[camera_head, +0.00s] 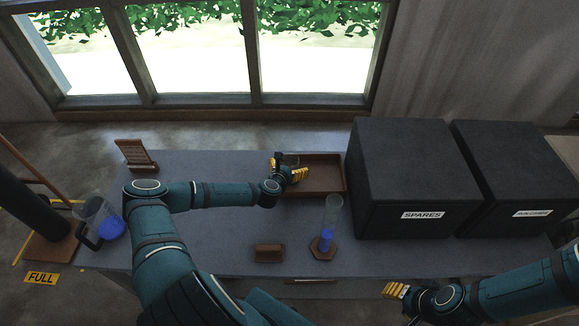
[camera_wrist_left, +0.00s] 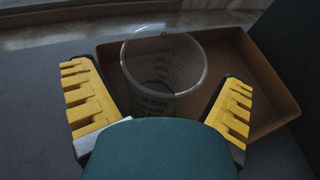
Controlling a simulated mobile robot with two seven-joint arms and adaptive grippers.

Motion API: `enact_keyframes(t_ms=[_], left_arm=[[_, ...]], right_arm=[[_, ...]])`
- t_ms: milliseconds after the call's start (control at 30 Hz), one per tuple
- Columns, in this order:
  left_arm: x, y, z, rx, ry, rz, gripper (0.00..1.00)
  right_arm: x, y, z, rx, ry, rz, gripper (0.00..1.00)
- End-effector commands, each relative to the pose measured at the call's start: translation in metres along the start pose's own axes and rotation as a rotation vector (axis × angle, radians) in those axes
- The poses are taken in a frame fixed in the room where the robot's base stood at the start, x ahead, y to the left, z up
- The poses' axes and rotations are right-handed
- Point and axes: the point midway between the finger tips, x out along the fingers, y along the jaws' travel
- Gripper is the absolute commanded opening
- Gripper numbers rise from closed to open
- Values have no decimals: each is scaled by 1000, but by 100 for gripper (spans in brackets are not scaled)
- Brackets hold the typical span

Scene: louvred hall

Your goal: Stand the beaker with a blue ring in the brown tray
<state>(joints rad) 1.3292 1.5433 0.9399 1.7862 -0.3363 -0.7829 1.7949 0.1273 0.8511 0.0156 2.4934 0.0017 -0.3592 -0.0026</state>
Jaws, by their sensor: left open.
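A clear beaker with dark graduation marks (camera_wrist_left: 165,62) stands upright between the two yellow fingers of my left gripper (camera_wrist_left: 158,112) in the left wrist view. The fingers are spread, with a gap on both sides of it. It appears to be inside the brown tray (camera_wrist_left: 268,92), near its left end. No blue ring shows on it; its lower part is partly hidden by my own teal link. In the head view my left gripper (camera_head: 289,175) is over the left end of the tray (camera_head: 325,190) and mostly hides the beaker. My right gripper (camera_head: 396,291) is empty at the front right.
A clear cylinder with blue contents (camera_head: 331,222) stands front of the tray, beside a small brown block (camera_head: 268,253). A jug with blue contents (camera_head: 104,219) is at the left edge, a brown rack (camera_head: 135,155) behind. Black boxes (camera_head: 412,180) bound the tray's right side.

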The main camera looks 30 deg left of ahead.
Motion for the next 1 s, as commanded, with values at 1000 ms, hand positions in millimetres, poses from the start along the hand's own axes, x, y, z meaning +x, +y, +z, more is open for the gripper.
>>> enact_keyframes(t_ms=[1000], left_arm=[[-122, 0, 3, 0, 1, 0, 97]], right_arm=[[-24, -9, 2, 2, -13, -1, 47]])
